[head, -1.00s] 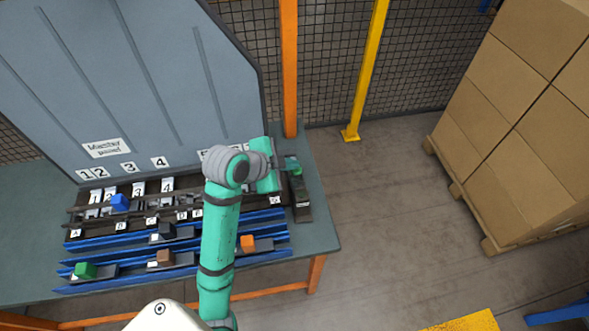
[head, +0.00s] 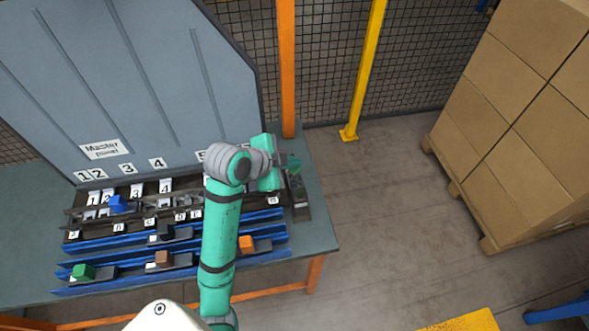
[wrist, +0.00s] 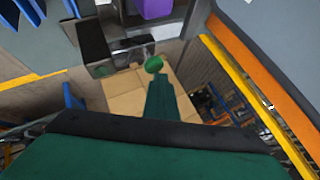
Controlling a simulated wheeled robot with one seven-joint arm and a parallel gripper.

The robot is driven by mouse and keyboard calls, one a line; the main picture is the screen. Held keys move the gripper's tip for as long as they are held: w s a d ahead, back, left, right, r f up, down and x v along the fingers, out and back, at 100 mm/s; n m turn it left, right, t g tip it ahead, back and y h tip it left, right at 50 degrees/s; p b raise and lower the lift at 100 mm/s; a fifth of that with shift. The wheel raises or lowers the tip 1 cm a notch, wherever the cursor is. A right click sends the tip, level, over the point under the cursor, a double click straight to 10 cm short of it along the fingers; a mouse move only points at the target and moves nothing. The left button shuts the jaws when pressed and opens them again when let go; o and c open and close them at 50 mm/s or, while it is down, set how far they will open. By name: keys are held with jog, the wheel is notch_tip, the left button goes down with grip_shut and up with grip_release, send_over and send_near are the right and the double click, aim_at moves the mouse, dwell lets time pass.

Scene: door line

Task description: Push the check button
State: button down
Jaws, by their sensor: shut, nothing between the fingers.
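The check button looks to be the small green round cap (wrist: 154,64) in the wrist view, at the dark box there. In the head view a dark box (head: 301,207) stands at the table's right end, with green at its far part beside my gripper (head: 285,161). My gripper also shows in the wrist view (wrist: 160,78) as a narrow green shape, shut and empty. Its tip is just short of the green cap in the picture. I cannot tell whether they touch.
Blue rails (head: 130,278) with green, brown, black and orange blocks lie left of the box. A blue block (head: 118,204) sits in the numbered rack. A grey panel (head: 110,80) rises behind. Open floor and stacked cartons (head: 530,130) are to the right.

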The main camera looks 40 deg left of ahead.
aim_at(291, 170)
jog(key=shift+s+a+r, duration=0.1)
jog(key=shift+a+r, duration=0.05)
jog(key=shift+r, duration=0.65)
jog(key=shift+s+a+r, duration=0.1)
jog(key=shift+r, duration=0.7)
jog(key=shift+d+r, duration=0.1)
jog(key=shift+r, duration=1.3)
jog(key=shift+w, duration=0.2)
jog(key=shift+d, duration=0.1)
